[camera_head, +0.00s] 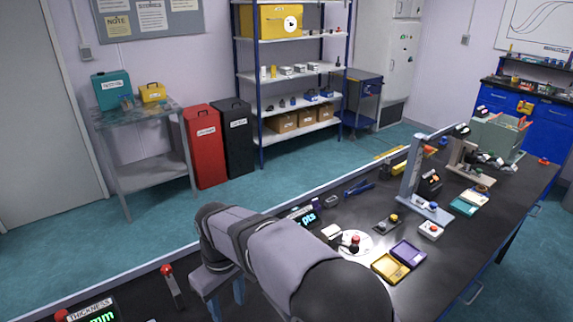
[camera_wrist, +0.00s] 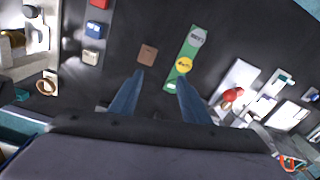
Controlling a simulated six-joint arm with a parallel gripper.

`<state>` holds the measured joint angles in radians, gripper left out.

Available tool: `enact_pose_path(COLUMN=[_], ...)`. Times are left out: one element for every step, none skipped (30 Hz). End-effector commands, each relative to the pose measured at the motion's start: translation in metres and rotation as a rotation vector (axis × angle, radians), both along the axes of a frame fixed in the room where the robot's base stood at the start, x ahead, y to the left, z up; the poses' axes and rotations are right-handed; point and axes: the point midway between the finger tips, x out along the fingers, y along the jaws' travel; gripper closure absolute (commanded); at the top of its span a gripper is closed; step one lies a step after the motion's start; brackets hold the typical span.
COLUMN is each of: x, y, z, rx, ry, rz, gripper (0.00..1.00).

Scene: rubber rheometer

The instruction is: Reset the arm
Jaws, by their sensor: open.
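My gripper (camera_head: 226,300) hangs over the near left part of the dark bench in the head view, with my arm reaching in from the lower right. In the wrist view its two blue fingers (camera_wrist: 161,76) stand apart with nothing held between them. A small brown square (camera_wrist: 147,54) lies just beyond the left fingertip. A green strip (camera_wrist: 180,72) with a yellow round spot and a grey spot lies beyond the right fingertip. The spot below the gripper is partly hidden by my arm in the head view.
A thickness display (camera_head: 90,309) and a red-knobbed lever (camera_head: 172,287) are left of my gripper. Right of my arm are a yellow tray (camera_head: 390,267), a purple tray (camera_head: 408,252), a white round plate (camera_head: 357,243) and an upright grey stand (camera_head: 411,180).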

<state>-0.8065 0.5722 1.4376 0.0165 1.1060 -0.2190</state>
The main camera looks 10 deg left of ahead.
Motion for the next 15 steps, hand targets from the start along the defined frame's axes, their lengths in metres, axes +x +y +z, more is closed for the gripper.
enact_pose_path(x=[0.01, 0.014, 0.017, 0.019, 0.018, 0.017, 0.015, 0.011, 0.006, 0.0, -0.006, -0.015, -0.023, -0.031, -0.042], y=[-0.036, -0.055, -0.08, -0.098, -0.117, -0.14, -0.158, -0.176, -0.199, -0.215, -0.231, -0.25, -0.264, -0.276, -0.291], z=[0.013, 0.016, 0.019, 0.022, 0.024, 0.027, 0.028, 0.03, 0.032, 0.033, 0.034, 0.034, 0.034, 0.035, 0.034], rx=[-0.002, -0.003, -0.005, -0.006, -0.007, -0.008, -0.01, -0.011, -0.011, -0.014, -0.014, -0.015, -0.017, -0.017, -0.018], ry=[0.0, 0.001, 0.002, 0.002, 0.003, 0.003, 0.004, 0.004, 0.004, 0.007, 0.006, 0.007, 0.008, 0.008, 0.011], rz=[-0.084, -0.127, -0.187, -0.232, -0.275, -0.334, -0.378, -0.421, -0.48, -0.524, -0.566, -0.624, -0.664, -0.702, -0.751], gripper=[0.57, 0.57, 0.57, 0.57, 0.57, 0.57, 0.57, 0.57, 0.57, 0.57, 0.57, 0.57, 0.57, 0.57, 0.57])
